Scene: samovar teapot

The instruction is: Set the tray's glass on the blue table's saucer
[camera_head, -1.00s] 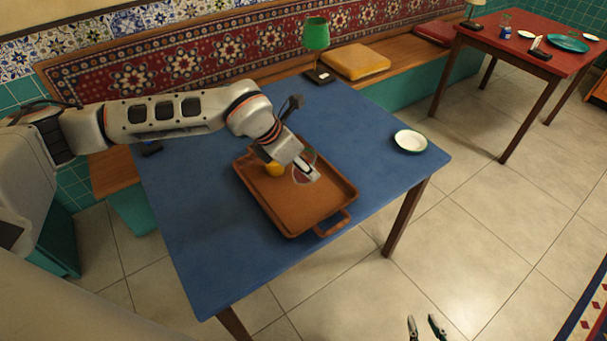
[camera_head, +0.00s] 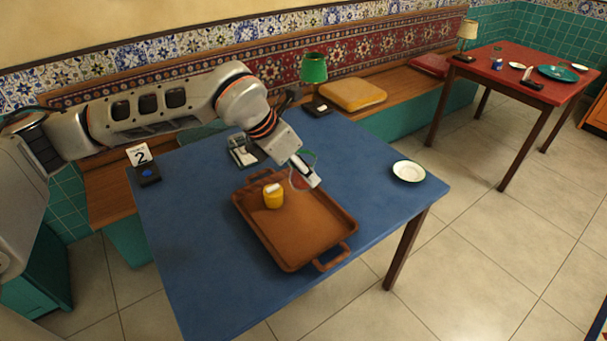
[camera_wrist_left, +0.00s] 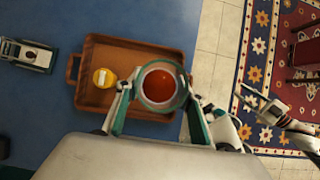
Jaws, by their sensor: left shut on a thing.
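My left gripper (camera_head: 308,178) is shut on a clear glass (camera_head: 297,181) and holds it over the far right part of the brown tray (camera_head: 308,245). In the left wrist view the glass (camera_wrist_left: 160,85) shows reddish contents and a pale rim between the fingers of my left gripper (camera_wrist_left: 157,90). The fingers partly hide the glass in the head view. A white saucer (camera_head: 408,171) with a dark rim lies bare on the right side of the blue table (camera_head: 205,270). My right gripper (camera_wrist_left: 241,96) shows at the right of the left wrist view, fingers apart and empty.
A yellow lidded pot (camera_head: 273,199) stands on the tray. The table between tray and saucer is clear.

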